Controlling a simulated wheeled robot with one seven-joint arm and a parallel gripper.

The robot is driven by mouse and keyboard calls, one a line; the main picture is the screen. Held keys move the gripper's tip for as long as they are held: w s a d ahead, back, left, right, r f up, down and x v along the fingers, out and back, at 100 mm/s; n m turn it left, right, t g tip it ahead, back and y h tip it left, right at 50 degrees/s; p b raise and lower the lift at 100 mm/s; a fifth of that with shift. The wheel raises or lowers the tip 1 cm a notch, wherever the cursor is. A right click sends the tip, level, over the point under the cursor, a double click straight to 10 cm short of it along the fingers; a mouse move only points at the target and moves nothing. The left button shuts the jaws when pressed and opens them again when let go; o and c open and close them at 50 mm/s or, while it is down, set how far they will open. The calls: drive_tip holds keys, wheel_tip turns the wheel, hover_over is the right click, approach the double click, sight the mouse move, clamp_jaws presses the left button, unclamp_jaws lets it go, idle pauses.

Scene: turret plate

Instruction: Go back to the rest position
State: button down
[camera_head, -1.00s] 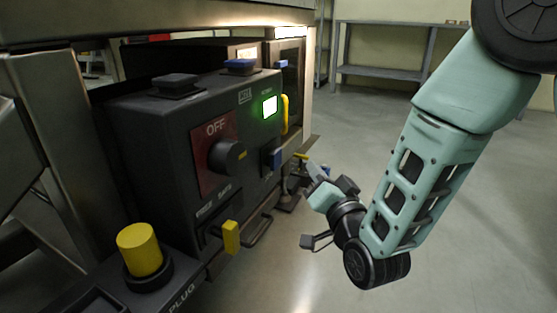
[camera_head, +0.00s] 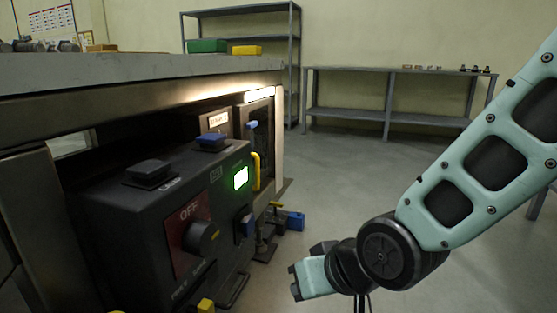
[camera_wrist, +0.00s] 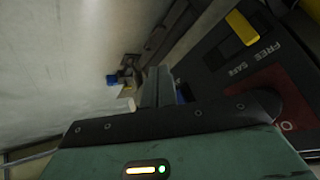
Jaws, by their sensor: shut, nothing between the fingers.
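My gripper (camera_head: 294,283) is at the lower middle of the head view, to the right of the dark control box (camera_head: 130,215) and apart from it. It is shut and empty. In the wrist view the gripper's fingers (camera_wrist: 155,88) show at the middle. The box carries a black knob (camera_head: 203,238) on a red plate marked OFF, a lit green-white display (camera_head: 241,177), a yellow handle (camera_head: 256,172) and a blue-topped switch (camera_head: 211,140). A yellow lever (camera_wrist: 241,28) shows at the upper right of the wrist view.
A workbench (camera_head: 150,70) overhangs the box, with a green block (camera_head: 207,46) and a yellow block (camera_head: 247,50) on top. A blue item (camera_head: 295,221) lies on the floor beyond the gripper. A shelf table (camera_head: 390,75) stands at the back wall. Open floor lies between.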

drive_tip(key=s+d+r+n+g+h+p, duration=0.25)
drive_tip(key=s+d, duration=0.25)
drive_tip(key=s, duration=0.3)
drive_tip(key=s+d+r+n+g+h+p, duration=0.1)
drive_tip(key=s+d+r+g+h, duration=0.2)
drive_tip(key=s+d, duration=0.3)
wheel_tip(320, 180, up, 37)
drive_tip(key=p, duration=3.7)
drive_tip(key=shift+s+a+y, duration=0.35)
drive_tip(key=shift+a, duration=0.1)
drive_tip(key=shift+r, duration=0.1)
